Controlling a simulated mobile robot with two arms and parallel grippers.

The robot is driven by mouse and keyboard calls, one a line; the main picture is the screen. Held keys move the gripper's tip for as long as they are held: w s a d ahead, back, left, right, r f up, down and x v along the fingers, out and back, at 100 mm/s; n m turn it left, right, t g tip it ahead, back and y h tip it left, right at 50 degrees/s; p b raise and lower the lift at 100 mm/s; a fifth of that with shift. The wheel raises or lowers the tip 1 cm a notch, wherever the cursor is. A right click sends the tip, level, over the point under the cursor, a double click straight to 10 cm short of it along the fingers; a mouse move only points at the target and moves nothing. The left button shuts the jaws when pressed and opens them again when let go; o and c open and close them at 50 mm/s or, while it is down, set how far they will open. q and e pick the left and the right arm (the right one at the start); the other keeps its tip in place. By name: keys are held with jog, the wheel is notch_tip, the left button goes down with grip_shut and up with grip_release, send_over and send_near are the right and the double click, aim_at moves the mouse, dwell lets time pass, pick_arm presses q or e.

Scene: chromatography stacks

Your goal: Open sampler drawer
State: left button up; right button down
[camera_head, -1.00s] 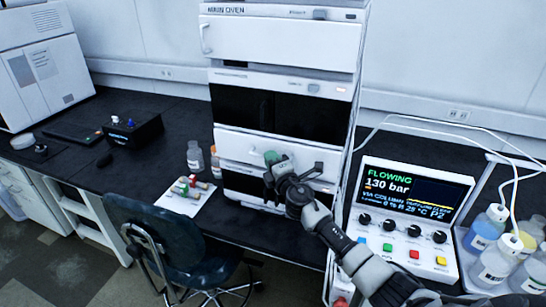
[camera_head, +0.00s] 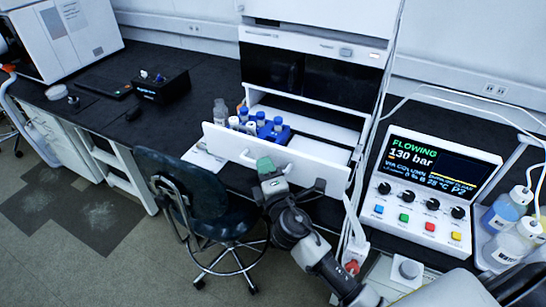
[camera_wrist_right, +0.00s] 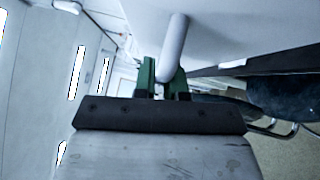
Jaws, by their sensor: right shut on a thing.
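The sampler drawer (camera_head: 225,141) is pulled out of the instrument stack, with its white front standing well forward of the housing. Its bar handle (camera_head: 246,157) is on the front panel, and it also shows in the right wrist view (camera_wrist_right: 174,45). My right gripper (camera_head: 266,164) is shut on the handle, with its green fingers on either side of it in the right wrist view (camera_wrist_right: 163,82). Inside the drawer, a blue rack (camera_head: 284,135) and several blue-capped vials show at the left. The gripper hides part of the handle. My left gripper is not in view.
A dark office chair (camera_head: 190,185) stands just left of and below the drawer front. The control box (camera_head: 425,205) with a lit screen is on the right, beside solvent bottles (camera_head: 512,240). A clear bottle (camera_head: 220,112) stands left of the drawer.

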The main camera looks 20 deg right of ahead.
jog(key=shift+s+a, duration=0.3)
jog(key=shift+a, duration=0.05)
jog(key=c, duration=1.2)
grip_release()
jog(key=shift+s+f, duration=0.1)
jog(key=s+b, duration=0.1)
jog(key=s, duration=0.2)
jog(key=s+f+b, duration=0.1)
jog(key=s, duration=0.3)
jog(key=s+b, duration=0.1)
jog(key=s, duration=0.2)
jog(key=shift+s+a+f+b, duration=0.15)
jog(key=shift+s+a+b, duration=0.1)
jog(key=shift+b, duration=0.05)
